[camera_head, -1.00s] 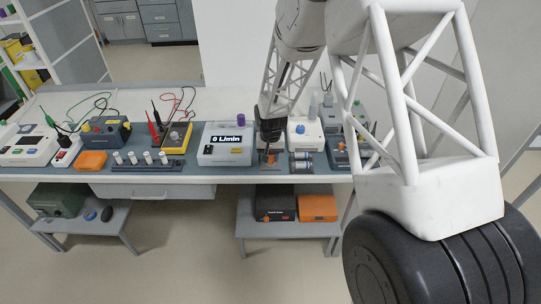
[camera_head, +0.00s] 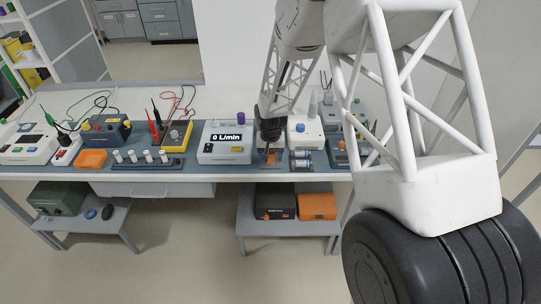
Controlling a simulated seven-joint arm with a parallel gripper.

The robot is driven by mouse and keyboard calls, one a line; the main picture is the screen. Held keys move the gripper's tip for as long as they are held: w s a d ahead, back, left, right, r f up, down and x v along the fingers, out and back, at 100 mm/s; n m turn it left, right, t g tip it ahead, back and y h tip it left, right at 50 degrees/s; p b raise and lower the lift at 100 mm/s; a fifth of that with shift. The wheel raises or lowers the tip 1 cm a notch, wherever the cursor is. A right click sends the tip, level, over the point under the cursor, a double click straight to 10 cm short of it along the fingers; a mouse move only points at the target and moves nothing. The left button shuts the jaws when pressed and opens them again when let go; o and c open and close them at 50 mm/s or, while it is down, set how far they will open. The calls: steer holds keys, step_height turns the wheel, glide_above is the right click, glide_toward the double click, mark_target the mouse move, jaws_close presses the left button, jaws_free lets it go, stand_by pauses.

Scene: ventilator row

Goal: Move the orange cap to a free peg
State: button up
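The orange cap (camera_head: 271,158) is a small orange shape on the bench, directly below my gripper (camera_head: 269,146). My gripper points down at it, and its dark fingers are too small and shadowed to show whether they are open, or whether they touch the cap. A row of several pale pegs (camera_head: 148,156) stands on a dark strip on the bench, to the left of the gripper. I cannot make out details of their tops.
A ventilator box (camera_head: 225,153) reading "0 L/min" stands between the pegs and my gripper, with a purple knob (camera_head: 241,118) behind. Silver cylinders (camera_head: 301,160) lie right of the cap. A yellow meter (camera_head: 175,135) stands behind the pegs. An orange box (camera_head: 91,159) sits left.

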steer(key=shift+r, duration=0.15)
steer(key=shift+r, duration=3.75)
steer(key=shift+r, duration=0.1)
steer(key=shift+s+d+r, duration=0.1)
steer(key=shift+d+r, duration=0.05)
steer(key=shift+r, duration=0.05)
steer(key=s+d+r+t, duration=0.1)
steer(key=s+d+r, duration=0.4)
steer(key=s+r, duration=0.45)
steer(key=s+d+r, duration=0.6)
steer(key=s+r, duration=0.2)
steer(key=r, duration=0.2)
steer(key=s+d+r, duration=0.2)
steer(key=s, duration=0.5)
steer(key=s+d+r+t, duration=0.1)
steer(key=s+d+r, duration=0.1)
steer(key=s, duration=0.6)
steer(key=s+d+r, duration=0.1)
steer(key=s+d, duration=0.1)
steer(key=s, duration=0.5)
steer(key=shift+s+d+r+t, duration=0.3)
steer(key=shift+s+r, duration=0.1)
